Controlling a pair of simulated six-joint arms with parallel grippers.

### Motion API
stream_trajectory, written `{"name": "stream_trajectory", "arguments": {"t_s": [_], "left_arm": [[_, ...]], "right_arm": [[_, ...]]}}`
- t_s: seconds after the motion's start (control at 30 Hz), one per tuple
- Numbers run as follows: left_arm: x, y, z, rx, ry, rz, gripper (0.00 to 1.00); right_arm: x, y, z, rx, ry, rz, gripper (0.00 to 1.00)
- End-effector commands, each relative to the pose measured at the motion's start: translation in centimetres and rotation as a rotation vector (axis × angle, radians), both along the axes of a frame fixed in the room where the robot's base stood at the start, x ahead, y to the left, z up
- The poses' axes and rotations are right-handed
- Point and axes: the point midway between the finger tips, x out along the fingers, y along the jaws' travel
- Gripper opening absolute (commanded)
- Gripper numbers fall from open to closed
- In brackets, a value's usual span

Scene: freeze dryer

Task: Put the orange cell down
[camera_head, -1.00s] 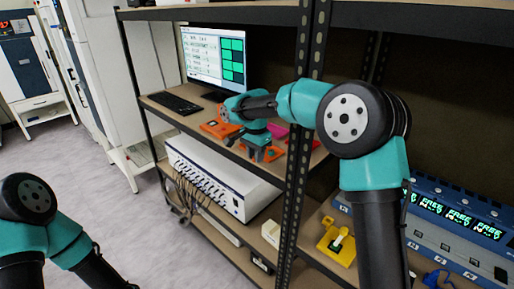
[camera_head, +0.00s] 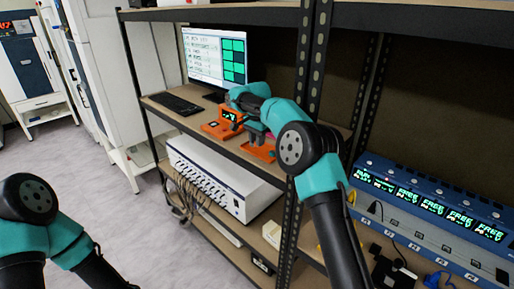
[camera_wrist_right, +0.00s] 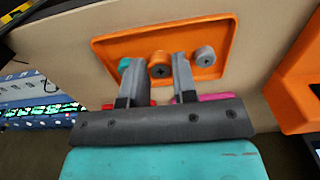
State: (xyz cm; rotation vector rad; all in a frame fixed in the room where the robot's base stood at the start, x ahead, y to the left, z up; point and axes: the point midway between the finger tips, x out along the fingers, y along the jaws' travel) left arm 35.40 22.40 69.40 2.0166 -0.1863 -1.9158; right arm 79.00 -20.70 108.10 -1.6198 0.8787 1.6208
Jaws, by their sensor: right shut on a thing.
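The orange cell (camera_wrist_right: 160,64) is a small round piece with a dark centre, between the fingertips of my right gripper (camera_wrist_right: 158,75) in the right wrist view. That gripper is shut on it. Behind it is a shallow orange tray (camera_wrist_right: 108,44), also on the shelf in the head view (camera_head: 258,152). I cannot tell whether the cell touches the tray. A grey cell (camera_wrist_right: 204,56) shows to its right and a teal piece (camera_wrist_right: 124,65) to its left, partly hidden by a finger. My left gripper is out of view; only its arm shows.
An orange stand (camera_head: 226,126) is beside the tray. A monitor (camera_head: 216,56) and keyboard (camera_head: 173,103) are farther back on the shelf. A black shelf post (camera_head: 302,70) stands close to my right arm. A white multi-channel unit (camera_head: 215,180) sits below.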

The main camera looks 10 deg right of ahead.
Motion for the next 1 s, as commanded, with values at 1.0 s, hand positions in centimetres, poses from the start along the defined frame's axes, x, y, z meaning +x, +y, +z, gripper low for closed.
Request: {"name": "stream_trajectory", "arguments": {"t_s": [1.0], "left_arm": [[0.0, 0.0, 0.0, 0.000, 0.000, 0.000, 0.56]], "right_arm": [[0.1, -0.1, -3.6, 0.000, 0.000, 0.000, 0.13]]}}
